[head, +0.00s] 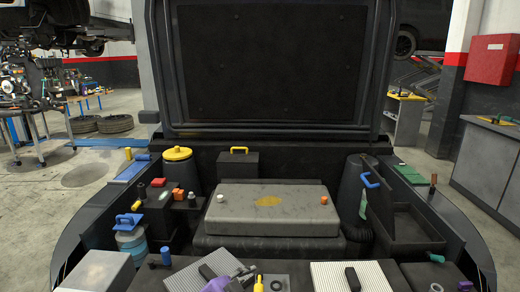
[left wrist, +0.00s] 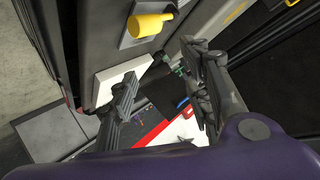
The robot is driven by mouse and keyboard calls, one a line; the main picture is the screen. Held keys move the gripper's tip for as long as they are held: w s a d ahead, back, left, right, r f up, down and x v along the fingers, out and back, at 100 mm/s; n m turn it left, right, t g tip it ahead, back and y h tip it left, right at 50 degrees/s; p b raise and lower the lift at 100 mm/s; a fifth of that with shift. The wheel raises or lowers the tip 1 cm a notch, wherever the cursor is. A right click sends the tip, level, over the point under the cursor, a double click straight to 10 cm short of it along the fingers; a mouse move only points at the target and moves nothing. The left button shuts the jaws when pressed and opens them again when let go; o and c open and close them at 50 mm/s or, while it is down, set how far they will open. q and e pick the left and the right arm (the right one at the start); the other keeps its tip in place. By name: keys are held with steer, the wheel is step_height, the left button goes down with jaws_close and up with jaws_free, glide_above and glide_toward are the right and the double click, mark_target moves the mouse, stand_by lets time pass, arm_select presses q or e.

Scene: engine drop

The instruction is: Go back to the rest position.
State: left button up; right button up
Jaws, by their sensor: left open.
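My left gripper (left wrist: 158,62) shows in the left wrist view with its two dark fingers spread wide apart. I see nothing held between them. A white block (left wrist: 128,80) lies just behind the left fingertip; I cannot tell whether they touch. A yellow knob (left wrist: 150,24) on a grey panel is beyond the fingertips. Neither gripper can be made out for certain in the head view. My right gripper is not seen.
In the head view, a grey engine cover (head: 272,222) sits mid-bay under the raised dark hood (head: 270,60). A yellow-lidded container (head: 178,168), a black box with a yellow handle (head: 238,170) and an open dark bin (head: 405,235) surround it. Ribbed panels and small parts crowd the front.

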arm_select(q)
steer(key=s+a+f+n+y, duration=0.2)
steer(key=s+a+f+n, duration=0.2)
steer(key=s, duration=0.9)
steer(key=s+a+f+n+g+y+p, duration=0.1)
steer(key=s+a+f+n, duration=0.3)
steer(key=s, duration=0.9)
steer(key=s+a+f+n+y+p, duration=0.1)
steer(key=s+a+f+n+y, duration=0.2)
steer(key=s+a+f, duration=0.5)
steer(key=s+f+n, duration=0.1)
steer(key=s+f, duration=0.3)
steer(key=shift+s+a+y, duration=0.3)
steer(key=shift+s+a, duration=0.1)
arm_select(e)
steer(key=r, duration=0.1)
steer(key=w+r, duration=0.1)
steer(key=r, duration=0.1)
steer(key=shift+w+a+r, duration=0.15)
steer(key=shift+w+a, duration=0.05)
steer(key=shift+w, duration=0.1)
arm_select(q)
steer(key=shift+f, duration=0.1)
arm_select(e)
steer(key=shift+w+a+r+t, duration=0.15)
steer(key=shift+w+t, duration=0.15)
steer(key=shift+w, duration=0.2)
